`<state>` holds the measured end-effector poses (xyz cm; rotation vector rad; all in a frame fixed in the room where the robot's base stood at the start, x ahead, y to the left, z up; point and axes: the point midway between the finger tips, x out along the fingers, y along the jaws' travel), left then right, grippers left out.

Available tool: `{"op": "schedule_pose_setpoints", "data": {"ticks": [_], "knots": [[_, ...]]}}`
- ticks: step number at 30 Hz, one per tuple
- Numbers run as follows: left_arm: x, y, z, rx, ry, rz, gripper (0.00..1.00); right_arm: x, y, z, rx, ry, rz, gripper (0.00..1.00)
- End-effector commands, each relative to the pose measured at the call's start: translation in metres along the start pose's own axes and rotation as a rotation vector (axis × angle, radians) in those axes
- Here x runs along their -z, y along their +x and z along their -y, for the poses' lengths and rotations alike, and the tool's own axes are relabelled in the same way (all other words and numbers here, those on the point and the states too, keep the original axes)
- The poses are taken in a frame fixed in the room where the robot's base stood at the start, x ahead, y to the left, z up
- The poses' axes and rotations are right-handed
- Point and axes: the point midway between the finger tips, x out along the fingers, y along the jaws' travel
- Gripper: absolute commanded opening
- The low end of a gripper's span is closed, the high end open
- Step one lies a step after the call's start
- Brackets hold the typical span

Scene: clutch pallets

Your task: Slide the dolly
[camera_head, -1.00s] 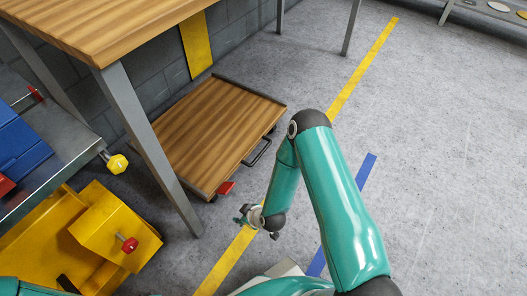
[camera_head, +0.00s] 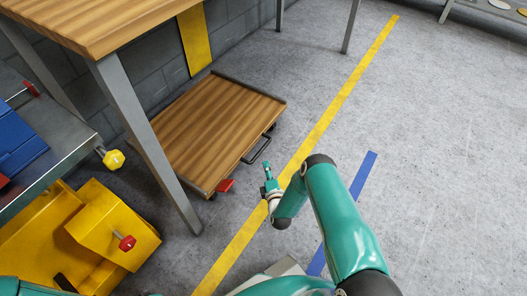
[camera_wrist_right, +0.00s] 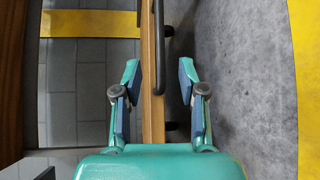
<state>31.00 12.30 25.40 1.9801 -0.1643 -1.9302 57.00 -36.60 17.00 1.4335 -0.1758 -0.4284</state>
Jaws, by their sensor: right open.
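The dolly is a low wooden platform (camera_head: 215,125) with a dark rim, standing on the floor partly behind a table leg. A black bar handle (camera_head: 257,150) sticks out from its right side, and a red tab (camera_head: 225,185) shows at its near corner. My right gripper (camera_head: 267,170) is open just right of the dolly's near right side, close to the handle. In the right wrist view, my open fingers (camera_wrist_right: 160,82) appear on either side of the dolly's narrow wooden edge (camera_wrist_right: 153,118) and the black handle (camera_wrist_right: 159,45). Contact cannot be told. My left gripper is out of view.
A wooden table (camera_head: 110,20) on grey legs (camera_head: 148,145) stands over the dolly's left part. A yellow box (camera_head: 115,225) and a metal bench (camera_head: 60,150) are at left. Yellow (camera_head: 320,125) and blue (camera_head: 363,175) floor lines run past; the floor at right is clear.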

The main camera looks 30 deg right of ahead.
Motion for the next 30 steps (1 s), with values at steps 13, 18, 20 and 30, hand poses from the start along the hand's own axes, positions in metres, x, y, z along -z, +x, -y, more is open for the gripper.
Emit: {"op": "schedule_pose_setpoints", "data": {"ticks": [13,18,20,30], "knots": [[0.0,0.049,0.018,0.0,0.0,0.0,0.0,0.001,0.094,0.003,-0.003,0.001,0.0,0.41],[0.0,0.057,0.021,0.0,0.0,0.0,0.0,0.001,0.113,0.002,-0.001,0.001,0.0,0.41],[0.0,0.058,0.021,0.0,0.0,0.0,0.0,0.001,0.116,0.002,0.0,0.001,-0.001,0.41],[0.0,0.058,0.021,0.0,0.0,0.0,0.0,0.0,0.119,0.0,0.002,0.002,0.0,0.41]]}}
